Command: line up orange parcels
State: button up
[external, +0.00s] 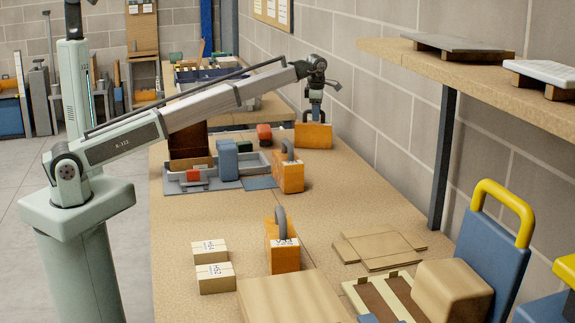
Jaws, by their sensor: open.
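Three orange parcels with grey loop handles show in the external view. The far parcel (313,136) is upright near the wall side of the table. My gripper (315,112) points down right above it, open, at its handle; whether the fingers touch the handle I cannot tell. The middle parcel (289,178) stands nearer, a little left of the far one. The near parcel (283,256) stands closest to the camera, with a white label. The three stand apart in a rough row running away from the camera.
A grey tray (173,187) with a blue block (228,160) lies left of the middle parcel. Two small labelled boxes (213,264) sit left of the near parcel. Flat boards (378,247) lie to its right. A shelf (455,88) overhangs the right side.

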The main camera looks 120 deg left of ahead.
aim_at(316, 125)
notch_tip(316, 125, up, 13)
jog(key=w+d, duration=0.1)
jog(key=d, duration=0.1)
jog(key=shift+d+r, duration=0.15)
jog(key=shift+d, duration=0.05)
dwell(1.4)
